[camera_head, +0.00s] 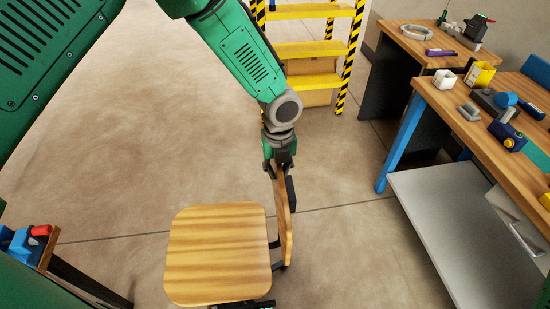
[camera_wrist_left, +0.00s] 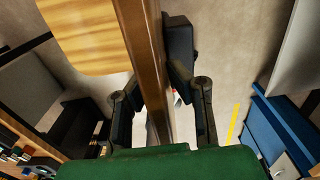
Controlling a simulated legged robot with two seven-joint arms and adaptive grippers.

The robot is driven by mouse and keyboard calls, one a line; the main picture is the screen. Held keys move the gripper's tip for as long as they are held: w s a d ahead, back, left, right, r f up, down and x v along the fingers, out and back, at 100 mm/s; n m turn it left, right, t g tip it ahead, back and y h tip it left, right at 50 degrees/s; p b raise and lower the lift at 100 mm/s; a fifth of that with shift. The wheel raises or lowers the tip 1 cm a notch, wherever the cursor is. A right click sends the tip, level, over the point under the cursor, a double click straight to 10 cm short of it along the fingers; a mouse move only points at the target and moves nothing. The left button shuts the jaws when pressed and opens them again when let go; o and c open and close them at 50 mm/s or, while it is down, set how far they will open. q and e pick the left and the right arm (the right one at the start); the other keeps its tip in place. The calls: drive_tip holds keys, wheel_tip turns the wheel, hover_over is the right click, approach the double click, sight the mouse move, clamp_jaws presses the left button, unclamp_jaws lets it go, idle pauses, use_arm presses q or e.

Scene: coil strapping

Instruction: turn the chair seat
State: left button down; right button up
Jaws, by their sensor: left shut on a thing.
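The chair has a square, light wooden seat (camera_head: 218,252) with rounded corners, low in the middle of the head view. Its narrow wooden backrest (camera_head: 285,225) stands upright on the right side of the seat, seen nearly edge-on. My left gripper (camera_head: 280,173) comes down from above and is shut on the top of the backrest. In the left wrist view the backrest (camera_wrist_left: 142,45) runs between the two dark fingers, with part of the seat (camera_wrist_left: 85,35) to its left. The chair's base is mostly hidden under the seat. My right gripper is not in view.
A wooden workbench (camera_head: 440,97) with a grey lower shelf (camera_head: 440,230) and several tools stands at the right. A yellow step ladder (camera_head: 310,48) stands behind the arm. Red and blue items (camera_head: 30,235) sit at the lower left edge. The floor left of the chair is clear.

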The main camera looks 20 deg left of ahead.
use_arm(q)
drive_tip(key=shift+s+d+r, duration=0.1)
drive_tip(key=shift+d+r, duration=0.15)
drive_tip(key=shift+r, duration=0.05)
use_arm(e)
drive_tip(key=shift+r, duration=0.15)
use_arm(q)
drive_tip(key=c, duration=1.6)
unclamp_jaws()
drive_tip(key=shift+o, duration=0.2)
drive_tip(key=shift+s, duration=0.3)
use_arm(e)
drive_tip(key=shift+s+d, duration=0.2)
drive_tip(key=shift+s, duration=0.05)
use_arm(q)
drive_tip(key=shift+d, duration=0.1)
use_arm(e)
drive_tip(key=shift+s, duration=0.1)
use_arm(q)
drive_tip(key=shift+w+r, duration=0.15)
drive_tip(key=shift+r, duration=0.15)
wheel_tip(320, 180, up, 11)
drive_tip(key=shift+r, duration=0.15)
